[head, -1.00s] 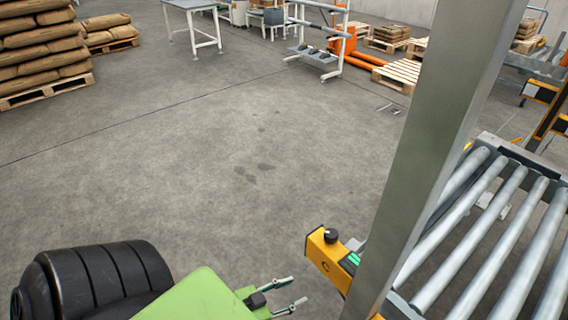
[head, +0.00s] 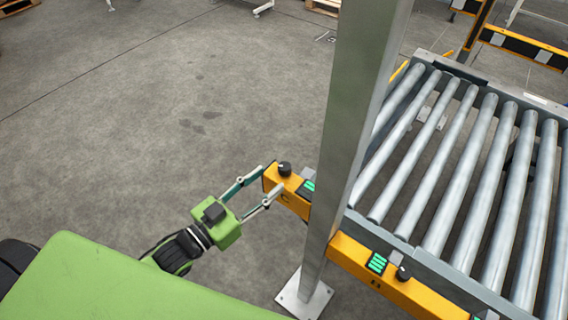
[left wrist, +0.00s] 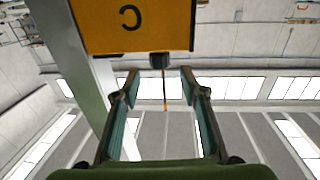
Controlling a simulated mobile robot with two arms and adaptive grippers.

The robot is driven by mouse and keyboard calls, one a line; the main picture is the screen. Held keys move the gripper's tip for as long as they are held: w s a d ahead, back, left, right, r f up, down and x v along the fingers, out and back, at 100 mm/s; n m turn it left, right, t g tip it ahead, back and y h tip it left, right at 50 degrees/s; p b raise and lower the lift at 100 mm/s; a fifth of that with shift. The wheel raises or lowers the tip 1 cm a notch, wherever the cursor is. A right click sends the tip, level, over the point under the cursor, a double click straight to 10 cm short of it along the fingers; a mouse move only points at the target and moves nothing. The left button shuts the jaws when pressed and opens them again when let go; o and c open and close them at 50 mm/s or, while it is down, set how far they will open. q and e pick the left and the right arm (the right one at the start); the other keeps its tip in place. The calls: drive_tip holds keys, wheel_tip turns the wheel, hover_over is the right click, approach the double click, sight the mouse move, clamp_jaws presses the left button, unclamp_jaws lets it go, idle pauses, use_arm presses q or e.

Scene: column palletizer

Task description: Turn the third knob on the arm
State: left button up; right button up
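The orange arm (head: 351,252) runs along the roller conveyor's near side, behind a steel post. A black knob (head: 284,169) sits on top of its far end, by the letter C and a green display. A second black knob (head: 403,273) is on the section marked B. My left gripper (head: 270,182) is open at the C end, its two fingers apart. In the left wrist view the C panel (left wrist: 140,22) is upside down, and its knob (left wrist: 160,60) lies between the open fingertips, with no clear contact. My right gripper is not in view.
A grey steel post (head: 352,120) on a square base plate (head: 305,297) stands right beside the C section. The roller conveyor (head: 470,170) fills the right side. The concrete floor at left is clear.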

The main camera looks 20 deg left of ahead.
sight(280, 171)
use_arm(q)
drive_tip(key=p+x, duration=0.1)
drive_tip(key=x, duration=0.6)
drive_tip(key=shift+d, duration=0.1)
drive_tip(key=c, duration=1.1)
